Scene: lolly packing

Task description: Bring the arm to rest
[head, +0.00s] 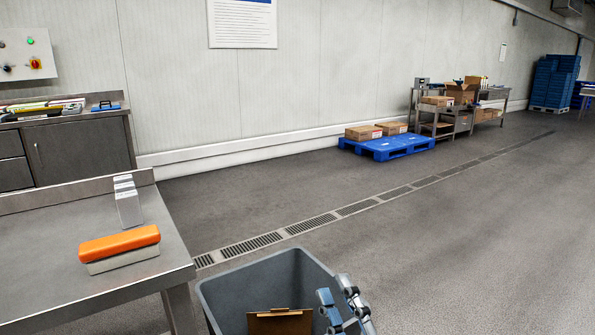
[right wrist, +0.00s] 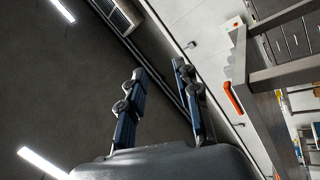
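My right gripper (head: 335,288) shows at the bottom of the head view, pointing up, in front of the right side of a grey bin. In the right wrist view its two fingers (right wrist: 158,68) stand apart with nothing between them. My left gripper is in neither view.
At left, a steel table (head: 50,250) bears an orange-topped block (head: 119,244) and small white boxes (head: 128,206). A blue pallet (head: 388,149) stands by the wall. The floor at right is clear.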

